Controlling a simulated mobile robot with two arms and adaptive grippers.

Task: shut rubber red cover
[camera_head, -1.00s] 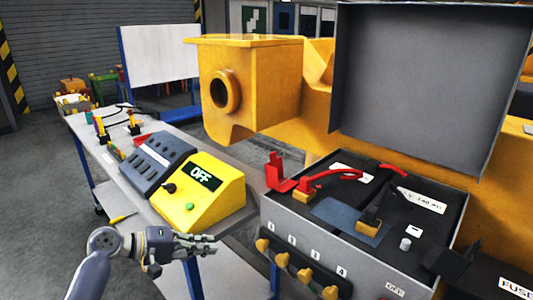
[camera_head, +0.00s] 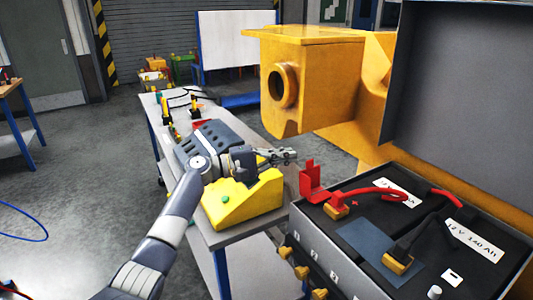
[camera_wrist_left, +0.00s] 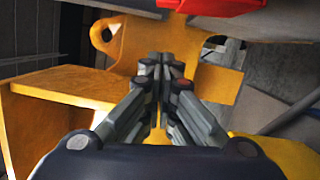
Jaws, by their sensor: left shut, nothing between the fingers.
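In the left wrist view a red part (camera_wrist_left: 215,5) shows at the top edge, probably the cover. My left gripper (camera_head: 293,155) is shut and empty. My right gripper is not in view.
The battery box (camera_head: 317,243) has its grey lid (camera_head: 460,90) standing open behind. A black cable runs to a second brass clamp (camera_head: 398,262). The yellow control box (camera_head: 240,207) sits on a bench below my left arm. A large yellow casting (camera_head: 330,80) stands behind.

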